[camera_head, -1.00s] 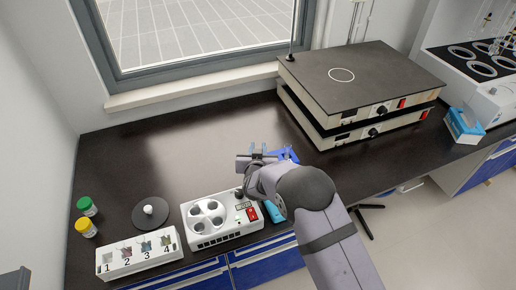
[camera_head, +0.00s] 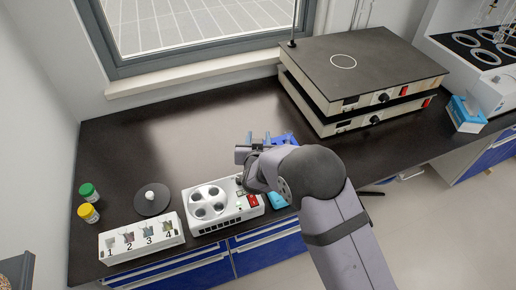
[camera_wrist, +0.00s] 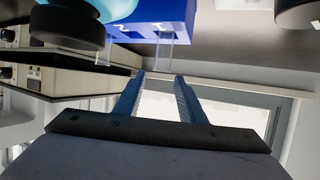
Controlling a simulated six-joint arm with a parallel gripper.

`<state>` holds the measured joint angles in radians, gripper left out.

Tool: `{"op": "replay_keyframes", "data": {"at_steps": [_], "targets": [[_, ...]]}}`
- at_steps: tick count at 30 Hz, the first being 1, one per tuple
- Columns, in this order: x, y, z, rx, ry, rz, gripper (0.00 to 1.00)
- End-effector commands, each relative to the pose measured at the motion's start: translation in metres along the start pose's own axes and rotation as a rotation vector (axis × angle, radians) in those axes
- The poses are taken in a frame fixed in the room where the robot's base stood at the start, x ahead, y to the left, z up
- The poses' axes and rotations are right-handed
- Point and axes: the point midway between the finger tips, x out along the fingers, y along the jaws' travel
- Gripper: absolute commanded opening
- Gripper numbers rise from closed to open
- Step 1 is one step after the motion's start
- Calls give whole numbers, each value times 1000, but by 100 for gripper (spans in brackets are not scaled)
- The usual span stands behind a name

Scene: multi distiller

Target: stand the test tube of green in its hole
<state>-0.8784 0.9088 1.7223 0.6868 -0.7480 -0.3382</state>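My gripper (camera_head: 259,137) is above the bench beside the blue rack (camera_head: 284,139), partly hidden by my arm in the head view. In the wrist view, the two fingers of my gripper (camera_wrist: 158,75) are apart with nothing visible between them. The blue rack (camera_wrist: 160,12) is at the top of that view, with a clear tube (camera_wrist: 166,52) just beyond the fingertips and another clear tube (camera_wrist: 104,52) to the left. No green content can be made out in either tube. I cannot tell which hole belongs to the green tube.
A white device with round holes (camera_head: 207,224) stands left of my arm. Left of it are a white box numbered 1 to 4 (camera_head: 144,251), a dark round plate (camera_head: 152,208), and green-capped (camera_head: 88,191) and yellow-capped (camera_head: 88,212) jars. Stacked hot plates (camera_head: 360,68) stand behind right. The back left bench is clear.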

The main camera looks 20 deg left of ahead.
Motion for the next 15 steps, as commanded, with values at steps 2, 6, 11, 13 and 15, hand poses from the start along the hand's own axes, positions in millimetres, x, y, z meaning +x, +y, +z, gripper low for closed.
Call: {"op": "replay_keyframes", "data": {"at_steps": [2,6,11,13,15], "targets": [[-14,-1,1,-1,1,-2,37],[-36,-1,1,0,2,-1,37],[-56,-1,0,0,1,-2,37],[-63,0,1,0,0,-1,37],[-68,0,0,0,1,0,37]]}}
